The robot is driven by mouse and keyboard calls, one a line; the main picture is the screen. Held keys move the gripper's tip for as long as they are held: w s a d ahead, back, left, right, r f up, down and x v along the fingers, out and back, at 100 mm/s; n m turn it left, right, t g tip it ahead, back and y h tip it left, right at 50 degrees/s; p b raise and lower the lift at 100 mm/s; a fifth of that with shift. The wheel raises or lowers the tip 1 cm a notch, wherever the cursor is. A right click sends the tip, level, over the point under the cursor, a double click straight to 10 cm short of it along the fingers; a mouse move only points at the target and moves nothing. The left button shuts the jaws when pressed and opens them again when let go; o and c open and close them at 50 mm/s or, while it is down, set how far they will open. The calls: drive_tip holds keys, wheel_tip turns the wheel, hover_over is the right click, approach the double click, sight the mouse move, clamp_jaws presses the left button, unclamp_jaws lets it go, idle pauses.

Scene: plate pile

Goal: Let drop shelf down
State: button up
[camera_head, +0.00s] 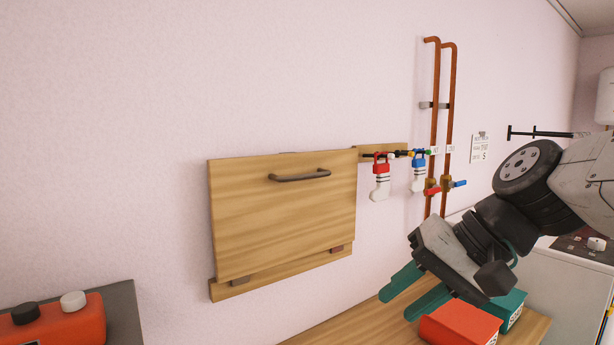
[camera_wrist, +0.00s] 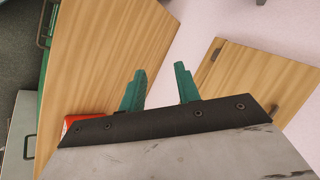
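The drop shelf (camera_head: 283,220) is a flat wooden board standing upright against the pink wall in the head view. A dark bar handle (camera_head: 300,175) is near its top edge. A wooden rail (camera_head: 285,278) with two small blocks, one grey and one reddish, runs along its bottom. My gripper (camera_head: 397,305) is to the right of and below the shelf, above the wooden worktop, and apart from the handle. Its teal fingers are spread with nothing between them; the gap also shows in the wrist view (camera_wrist: 160,70). The wrist view shows part of a wooden board (camera_wrist: 262,85) at right.
A wooden worktop (camera_head: 335,326) lies below, with a red box (camera_head: 460,326) and a teal box (camera_head: 509,309) near my gripper. An orange box with knobs (camera_head: 60,322) is lower left.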

drive_tip(key=w+a+r+m+t+y, duration=0.2)
drive_tip(key=w+a+r+y, duration=0.25)
drive_tip(key=w+r, duration=0.4)
drive_tip(key=m+t+y, duration=0.2)
drive_tip(key=m+t, duration=0.2)
approach(311, 176)
drive_tip(key=x, duration=0.4)
drive_tip(key=shift+h, duration=0.25)
drive_tip(key=x, duration=0.6)
drive_tip(key=shift+w+a, duration=0.2)
drive_tip(key=shift+a, duration=0.15)
drive_tip(key=shift+c, duration=0.2)
clamp_jaws()
